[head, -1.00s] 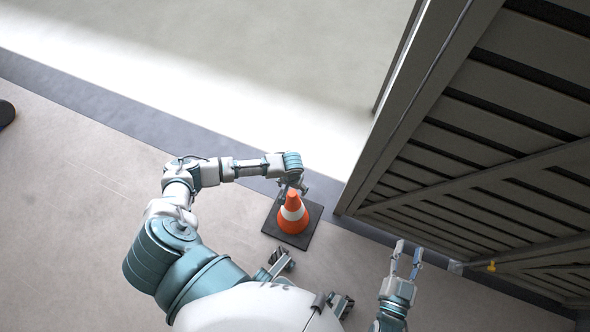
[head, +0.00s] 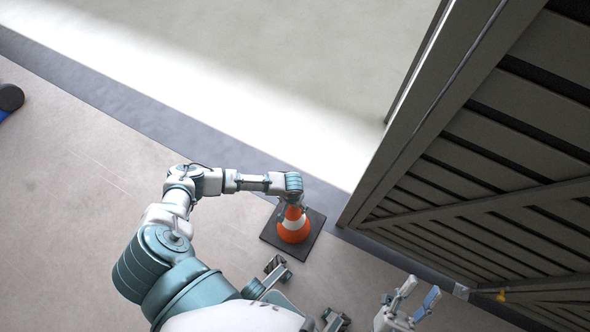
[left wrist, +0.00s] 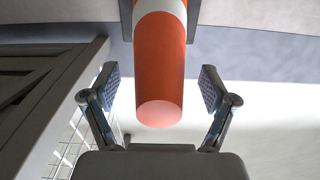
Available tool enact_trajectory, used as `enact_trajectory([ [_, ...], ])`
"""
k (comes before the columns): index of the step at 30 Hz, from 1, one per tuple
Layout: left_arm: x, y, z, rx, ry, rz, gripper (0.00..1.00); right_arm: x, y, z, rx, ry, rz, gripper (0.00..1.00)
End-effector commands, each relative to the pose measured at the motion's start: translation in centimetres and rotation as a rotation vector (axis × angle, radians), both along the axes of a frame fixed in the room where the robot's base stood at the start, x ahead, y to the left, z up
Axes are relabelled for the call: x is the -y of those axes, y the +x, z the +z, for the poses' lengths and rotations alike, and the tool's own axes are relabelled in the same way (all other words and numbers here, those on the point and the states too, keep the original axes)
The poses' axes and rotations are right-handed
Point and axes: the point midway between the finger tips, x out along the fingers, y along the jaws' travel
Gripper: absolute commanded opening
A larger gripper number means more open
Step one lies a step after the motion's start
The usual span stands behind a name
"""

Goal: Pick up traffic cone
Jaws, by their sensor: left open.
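The orange traffic cone (head: 292,229) with a white band stands upright on its black square base (head: 312,244) on the floor. My left gripper is at the cone's top, mostly hidden under its wrist in the head view. In the left wrist view the cone (left wrist: 160,80) reaches between the two fingers of my left gripper (left wrist: 157,88). The fingers are spread wide, with a visible gap on each side of the cone. My right gripper (head: 416,297) is open and empty at the lower right of the head view, away from the cone.
A grey slatted container wall or door (head: 480,180) rises to the right of the cone. A dark strip (head: 130,103) of floor runs behind it, with a bright floor beyond. A dark and blue object (head: 9,98) shows at the left edge. The floor left of my arm is clear.

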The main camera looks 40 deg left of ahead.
Motion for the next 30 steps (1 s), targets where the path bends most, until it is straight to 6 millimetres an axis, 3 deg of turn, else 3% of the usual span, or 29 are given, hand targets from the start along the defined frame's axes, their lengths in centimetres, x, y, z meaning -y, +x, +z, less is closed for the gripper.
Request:
enact_trajectory([
  [6,0.02,0.07,0.07,0.001,-0.001,0.0,0.85,0.02,-0.05,0.14,0.005,0.001,0.0,0.4],
  [16,0.0,0.04,0.03,0.0,0.0,0.0,0.03,-0.02,0.17,0.01,0.002,0.001,0.0,0.4],
  [30,-0.05,0.17,0.33,0.003,-0.001,0.0,0.0,-0.08,0.31,0.12,-0.009,-0.003,0.002,0.4],
])
